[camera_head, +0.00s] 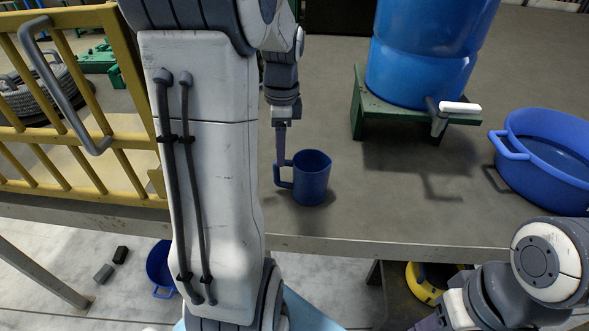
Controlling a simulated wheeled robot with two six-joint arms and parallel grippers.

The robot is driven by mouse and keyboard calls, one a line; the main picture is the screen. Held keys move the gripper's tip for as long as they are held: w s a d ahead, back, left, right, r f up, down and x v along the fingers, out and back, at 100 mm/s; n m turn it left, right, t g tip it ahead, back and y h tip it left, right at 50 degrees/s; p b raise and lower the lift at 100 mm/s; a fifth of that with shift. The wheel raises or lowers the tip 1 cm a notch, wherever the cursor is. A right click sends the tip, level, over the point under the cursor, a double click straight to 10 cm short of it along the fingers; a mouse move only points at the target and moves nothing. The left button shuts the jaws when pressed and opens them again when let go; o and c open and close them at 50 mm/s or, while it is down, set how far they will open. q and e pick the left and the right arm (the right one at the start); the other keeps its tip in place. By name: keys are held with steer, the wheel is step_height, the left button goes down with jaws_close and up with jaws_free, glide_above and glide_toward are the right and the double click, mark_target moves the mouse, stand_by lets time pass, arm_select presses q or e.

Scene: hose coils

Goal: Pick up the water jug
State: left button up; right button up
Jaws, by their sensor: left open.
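The blue water jug (312,180) stands upright on the grey table top (400,215), near its front edge. Its handle (284,172) points left. My left gripper (281,155) reaches down right at the handle, with its fingers open and seen edge-on. The view does not show clearly whether the fingers straddle the handle or touch it. My right arm shows at the lower right, but its gripper is not in view.
A blue barrel (425,50) with a white-handled tap (458,107) stands on a green stand (372,122) behind the jug. A blue basin (550,150) is at the right. A yellow railing (75,110) stands at the left. The table around the jug is clear.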

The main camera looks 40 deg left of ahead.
mark_target(277, 180)
arm_select(q)
steer(key=shift+w+a+f+p, duration=0.15)
steer(key=shift+a+f+p, duration=0.25)
steer(key=shift+a, duration=0.5)
step_height(277, 180, down, 4)
steer(key=shift+r+t, duration=0.15)
steer(key=shift+t, duration=0.15)
steer(key=f+p, duration=0.1)
steer(key=f, duration=0.1)
steer(key=f+p, duration=0.1)
steer(key=f, duration=0.1)
steer(key=shift+s+d+f, duration=0.15)
steer(key=shift+s+f, duration=0.05)
steer(key=shift+f, duration=0.75)
jaws_close()
